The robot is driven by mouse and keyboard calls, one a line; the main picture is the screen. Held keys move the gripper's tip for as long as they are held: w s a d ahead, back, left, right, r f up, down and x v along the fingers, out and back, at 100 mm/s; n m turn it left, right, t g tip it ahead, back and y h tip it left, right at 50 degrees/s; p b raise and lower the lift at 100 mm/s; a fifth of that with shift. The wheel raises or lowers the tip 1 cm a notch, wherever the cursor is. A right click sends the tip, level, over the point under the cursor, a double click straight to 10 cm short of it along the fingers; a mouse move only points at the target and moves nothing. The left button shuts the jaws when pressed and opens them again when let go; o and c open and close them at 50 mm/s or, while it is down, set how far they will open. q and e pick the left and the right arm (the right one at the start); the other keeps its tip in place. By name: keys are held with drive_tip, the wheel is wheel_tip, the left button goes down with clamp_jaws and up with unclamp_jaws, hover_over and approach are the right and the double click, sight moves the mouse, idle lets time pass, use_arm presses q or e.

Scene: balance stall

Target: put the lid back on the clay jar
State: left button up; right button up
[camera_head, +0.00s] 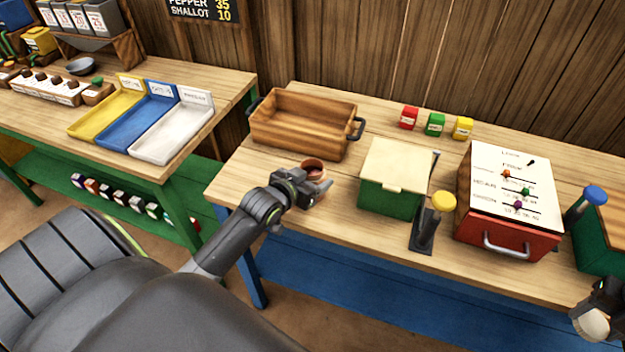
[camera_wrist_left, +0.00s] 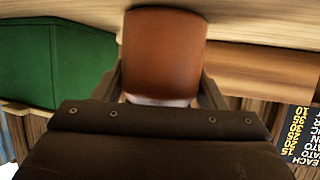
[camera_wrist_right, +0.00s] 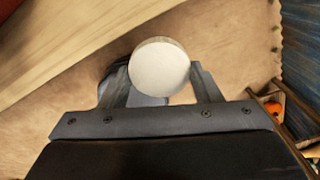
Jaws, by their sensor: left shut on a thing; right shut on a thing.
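The clay jar (camera_head: 313,167) stands on the table in front of the wooden crate, its dark mouth open at the top. My left gripper (camera_head: 318,189) is shut around it and partly hides it. In the left wrist view the jar (camera_wrist_left: 163,55) is reddish brown and sits between the fingers. My right gripper (camera_head: 592,312) is at the lower right edge of the head view, beyond the table's front edge. It is shut on a pale round thing (camera_wrist_right: 160,68), likely the lid, held well away from the jar.
A wooden crate (camera_head: 301,134) stands behind the jar. A green box (camera_head: 390,201) with a cream top, a yellow-topped lever (camera_head: 443,203) and a red box (camera_head: 497,238) stand to its right. Three small coloured blocks, one of them green (camera_head: 435,125), are at the back.

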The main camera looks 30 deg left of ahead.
use_arm(q)
wheel_tip(320, 180, up, 10)
drive_tip(key=shift+r, duration=0.1)
idle(0.4)
drive_tip(key=o, duration=0.5)
drive_tip(key=c, duration=0.8)
drive_tip(key=shift+c, duration=0.2)
drive_tip(key=s+d+r+m+h, duration=0.1)
drive_tip(key=s+d+m+h, duration=0.1)
drive_tip(key=s+d, duration=0.3)
drive_tip(key=s+d+r+m+g+h, duration=0.1)
drive_tip(key=s+d+r+m+h, duration=0.1)
drive_tip(key=s+d, duration=0.4)
drive_tip(key=shift+s+d+r+m+g+h, duration=0.2)
drive_tip(key=shift+d+r+m+g+h, duration=0.1)
drive_tip(key=shift+d+m+h, duration=0.7)
drive_tip(key=shift+d, duration=0.1)
drive_tip(key=w+d+f+m+g+h, duration=0.2)
drive_tip(key=d+m+g+h, duration=0.4)
drive_tip(key=d, duration=0.8)
drive_tip(key=shift+d+m+g, duration=0.35)
drive_tip(key=shift+m+g, duration=0.15)
drive_tip(key=shift+m, duration=0.4)
